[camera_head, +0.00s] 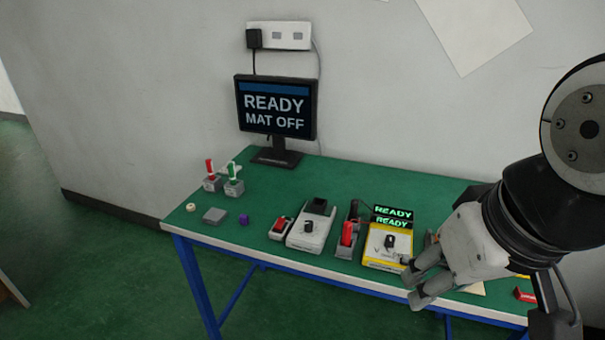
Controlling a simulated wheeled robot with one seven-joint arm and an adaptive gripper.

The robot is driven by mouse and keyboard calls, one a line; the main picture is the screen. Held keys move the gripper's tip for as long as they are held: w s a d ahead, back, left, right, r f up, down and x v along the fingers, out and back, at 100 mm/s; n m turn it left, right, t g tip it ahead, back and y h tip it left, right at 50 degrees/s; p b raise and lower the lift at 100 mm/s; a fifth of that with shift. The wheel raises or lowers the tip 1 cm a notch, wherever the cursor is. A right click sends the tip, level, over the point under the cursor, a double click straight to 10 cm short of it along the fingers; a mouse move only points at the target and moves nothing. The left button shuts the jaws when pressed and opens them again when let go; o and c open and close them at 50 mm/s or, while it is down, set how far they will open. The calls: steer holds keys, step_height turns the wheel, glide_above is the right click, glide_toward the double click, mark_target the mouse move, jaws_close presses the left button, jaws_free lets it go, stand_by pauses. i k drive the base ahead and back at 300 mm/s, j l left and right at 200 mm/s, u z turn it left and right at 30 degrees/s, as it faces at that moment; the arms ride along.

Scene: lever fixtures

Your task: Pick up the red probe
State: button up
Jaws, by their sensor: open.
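Several red parts stand on the green bench, and I cannot tell for certain which is the red probe. One slim red upright handle (209,168) stands in a grey block at the back left, beside a green one (232,171). A thicker red handle (347,233) stands upright in a grey holder left of the yellow device. A small red part (281,223) sits on a low white-and-grey fixture. My gripper (412,281) is open and appears empty at the bench's front right, by the yellow device and apart from these red parts. My arm hides part of the bench's right end.
A yellow device (387,247) with a black knob has a green READY display. A white box (310,229) stands mid-bench. A monitor (277,107) is at the back. A grey block (215,215) and purple piece (243,219) lie left. The back middle is clear.

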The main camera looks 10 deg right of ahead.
mark_target(347, 231)
steer(key=z, duration=0.75)
steer(key=u, duration=0.75)
steer(key=k+j+z, duration=0.15)
steer(key=j, duration=0.15)
steer(key=k+j+z, duration=0.1)
steer(key=j, duration=0.15)
